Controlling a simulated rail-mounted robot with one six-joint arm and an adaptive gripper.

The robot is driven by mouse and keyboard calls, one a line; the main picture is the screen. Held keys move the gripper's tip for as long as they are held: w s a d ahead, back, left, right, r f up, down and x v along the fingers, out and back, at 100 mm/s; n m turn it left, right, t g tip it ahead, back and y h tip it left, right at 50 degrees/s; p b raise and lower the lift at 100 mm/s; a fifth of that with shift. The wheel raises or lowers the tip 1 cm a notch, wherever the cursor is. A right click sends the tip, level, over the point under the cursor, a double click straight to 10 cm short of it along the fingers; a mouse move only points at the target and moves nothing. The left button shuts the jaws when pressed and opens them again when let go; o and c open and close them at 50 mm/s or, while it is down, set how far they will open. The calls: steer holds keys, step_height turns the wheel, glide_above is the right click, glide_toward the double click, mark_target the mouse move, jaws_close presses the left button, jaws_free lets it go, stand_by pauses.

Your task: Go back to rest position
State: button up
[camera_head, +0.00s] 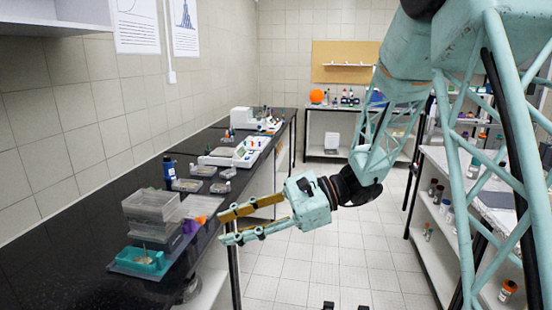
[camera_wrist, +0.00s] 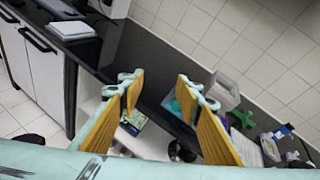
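My gripper (camera_head: 221,227) is open and empty. It is held out to the left, in front of the edge of the black bench (camera_head: 75,225), with its two yellow-faced fingers apart. In the wrist view my gripper (camera_wrist: 158,84) shows nothing between the fingertips but bench edge and floor-side items behind.
On the bench near my fingers stand stacked clear boxes (camera_head: 150,213), a teal tray (camera_head: 140,262) and a purple-and-orange item (camera_head: 195,222). A blue bottle (camera_head: 169,170) and white instruments (camera_head: 228,156) are farther back. Shelving (camera_head: 445,235) stands at right; the floor aisle (camera_head: 320,265) is clear.

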steer(key=s+d+r+n+h, duration=0.25)
steer(key=s+d, duration=0.25)
steer(key=s, duration=0.5)
steer(key=s+d+r+n+h, duration=0.2)
steer(key=s+d+n+h, duration=0.25)
steer(key=s, duration=0.45)
steer(key=s+d+r+n+t+h, duration=0.1)
steer(key=s+d+n+t+h, duration=0.2)
steer(key=s+d, duration=0.4)
steer(key=s+d+r+n+t+h, duration=0.2)
steer(key=s+d+h, duration=0.2)
steer(key=d, duration=1.1)
steer(key=s, duration=0.3)
steer(key=shift+s+d+n+t, duration=0.25)
steer(key=shift+s+n+t, duration=0.1)
steer(key=shift+n+t, duration=0.05)
